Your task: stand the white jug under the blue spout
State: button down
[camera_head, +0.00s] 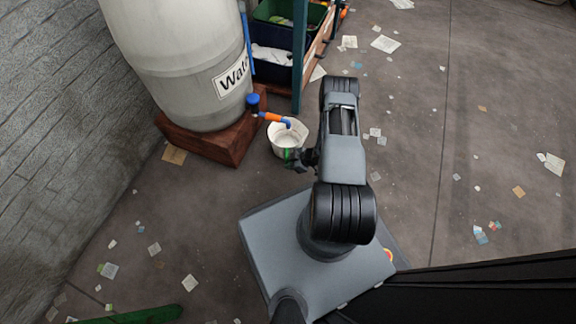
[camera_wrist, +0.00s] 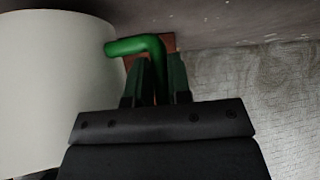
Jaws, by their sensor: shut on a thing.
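The white jug (camera_head: 276,141) is in the head view, beside the wooden block under the barrel, with its open top facing up. The blue spout (camera_head: 287,123) ends over the far part of the jug's opening as seen from the head. My gripper (camera_head: 294,158) is at the jug's near side, shut on its green handle. In the wrist view the jug (camera_wrist: 50,85) fills the left side, and its green handle (camera_wrist: 135,46) runs between the fingers of my gripper (camera_wrist: 163,70). I cannot tell whether the jug's base touches the floor.
A large white water barrel (camera_head: 185,70) stands on a reddish wooden block (camera_head: 205,143). An orange pipe with a blue valve (camera_head: 253,103) leads to the spout. A rack with dark bins (camera_head: 273,70) stands behind. The floor at right is open, with scattered paper scraps.

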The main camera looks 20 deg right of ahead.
notch_tip(320, 180, down, 4)
jog(key=shift+d+r+b, duration=0.15)
jog(key=shift+r+b, duration=0.05)
jog(key=shift+b, duration=0.75)
jog(key=shift+r, duration=0.1)
jog(key=c, duration=1.1)
grip_release()
jog(key=shift+o, duration=0.2)
